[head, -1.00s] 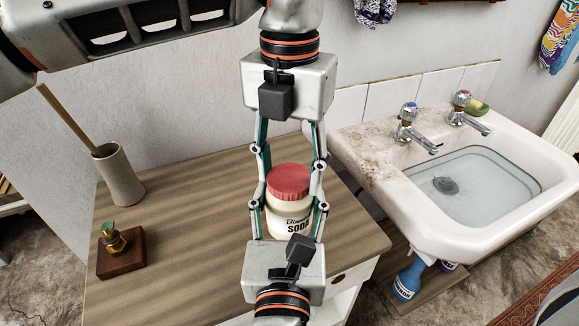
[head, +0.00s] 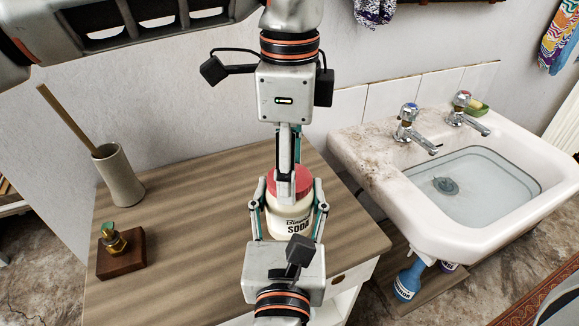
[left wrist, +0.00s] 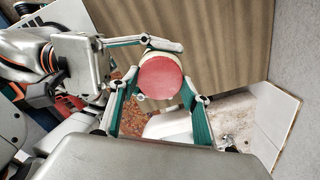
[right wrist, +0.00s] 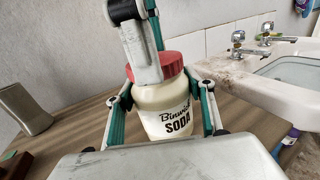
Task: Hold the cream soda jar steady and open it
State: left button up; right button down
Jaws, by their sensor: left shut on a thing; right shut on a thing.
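The cream soda jar (head: 288,222) stands upright on the wooden counter, cream with dark "SODA" lettering and a red lid (head: 303,183). My left gripper (head: 289,184) points down from above and is shut on the lid, seen edge-on with one finger in front. The round lid (left wrist: 160,76) sits between its fingers in the left wrist view. My right gripper (head: 290,205) comes from the front and is shut on the jar body, a finger on each side. In the right wrist view the lid (right wrist: 172,66) sits on the jar (right wrist: 160,100), partly hidden by a left finger.
A beige brush holder (head: 119,176) and a soap dispenser on a brown block (head: 121,259) stand at the counter's left. A white sink (head: 370,165) with two taps and water is on the right. The counter left of the jar is clear.

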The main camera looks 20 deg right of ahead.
pick_arm(q)
jog(key=n, duration=0.6)
jog(key=shift+r, duration=0.2)
dwell(0.4)
jog(key=shift+r, duration=0.75)
jog(key=shift+r, duration=0.3)
jog(key=shift+r, duration=1.9)
pick_arm(e)
jog(key=c, duration=0.8)
grip_release()
